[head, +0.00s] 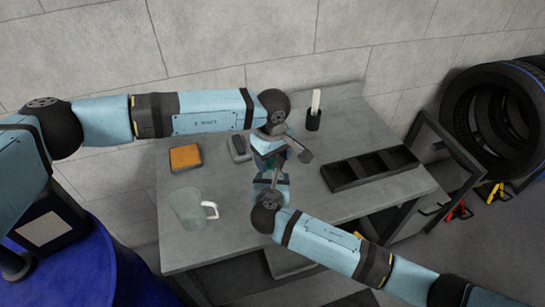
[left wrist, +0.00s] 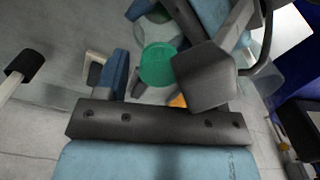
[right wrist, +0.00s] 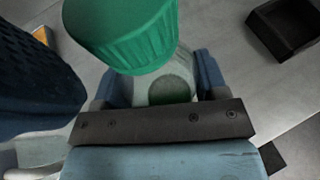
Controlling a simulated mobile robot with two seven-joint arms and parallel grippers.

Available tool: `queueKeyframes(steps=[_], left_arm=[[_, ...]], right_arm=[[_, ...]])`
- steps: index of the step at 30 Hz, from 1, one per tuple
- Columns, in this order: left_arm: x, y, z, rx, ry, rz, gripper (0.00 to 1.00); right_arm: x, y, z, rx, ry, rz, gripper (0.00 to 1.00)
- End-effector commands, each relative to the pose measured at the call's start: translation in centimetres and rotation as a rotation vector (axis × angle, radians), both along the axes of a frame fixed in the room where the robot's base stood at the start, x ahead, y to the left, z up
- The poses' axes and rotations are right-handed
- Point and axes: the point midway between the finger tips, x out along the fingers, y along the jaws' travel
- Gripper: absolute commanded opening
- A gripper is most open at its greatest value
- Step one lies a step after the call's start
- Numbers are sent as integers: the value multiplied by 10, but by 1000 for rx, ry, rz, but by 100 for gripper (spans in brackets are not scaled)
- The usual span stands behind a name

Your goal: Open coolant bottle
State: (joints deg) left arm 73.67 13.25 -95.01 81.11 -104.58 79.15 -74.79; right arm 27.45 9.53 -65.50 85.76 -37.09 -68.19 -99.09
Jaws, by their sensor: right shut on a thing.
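The coolant bottle has a ribbed green cap (right wrist: 125,35) and a pale translucent body (right wrist: 165,72) with a darker green patch. My right gripper (right wrist: 155,85) is shut on the body, one finger on each side. In the head view the bottle is mostly hidden between my two grippers. My left gripper (head: 272,152) is at the cap from the far side. In the left wrist view the cap (left wrist: 158,65) lies between its fingers, with a gap at the blue finger, so it looks open. A dark blue textured finger pad shows beside the cap in the right wrist view.
On the grey table (head: 240,235) are a clear jug (head: 185,210) with a white handle, an orange sponge-like block (head: 185,157), a small grey item (head: 239,148), a dark holder (head: 313,122) and a black compartment tray (head: 345,177). A blue drum (head: 95,265) stands at left, tyres (head: 490,115) at right.

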Motion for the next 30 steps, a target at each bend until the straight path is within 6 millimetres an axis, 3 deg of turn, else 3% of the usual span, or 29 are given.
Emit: queueKeyframes(steps=[7,18,25,30], left_arm=[[1,0,7,0,-2,-1,63],[0,0,47,-1,-1,-12,60],[1,0,72,-2,-3,-218,60],[0,0,77,0,0,-302,60]], right_arm=[[0,0,0,-1,0,-1,0],[0,0,0,-1,0,0,0],[0,0,0,-1,0,0,0],[0,0,0,-1,0,0,0]])
